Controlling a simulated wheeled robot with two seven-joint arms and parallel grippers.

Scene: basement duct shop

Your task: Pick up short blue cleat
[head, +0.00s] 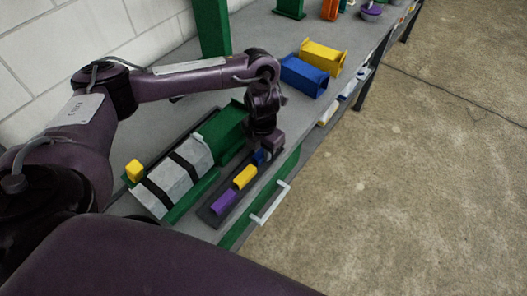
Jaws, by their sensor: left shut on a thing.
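The short blue cleat (257,158) shows as a small blue patch at the far end of a dark narrow tray (208,214). My left gripper (263,149) is directly over that end, pointing down, and is shut on the blue cleat. The gripper hides much of the cleat, and I cannot tell whether it is clear of the tray. A yellow cleat (245,177) and a purple cleat (223,202) lie in line in the tray, nearer to me. My right gripper is not in view.
Left of the tray, a grey duct piece with black straps (172,187) lies on a green stand, by a small yellow block (134,171). Blue (304,76) and yellow (323,56) duct pieces stand farther along the bench. A white handle (270,203) sticks out at the bench's front edge.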

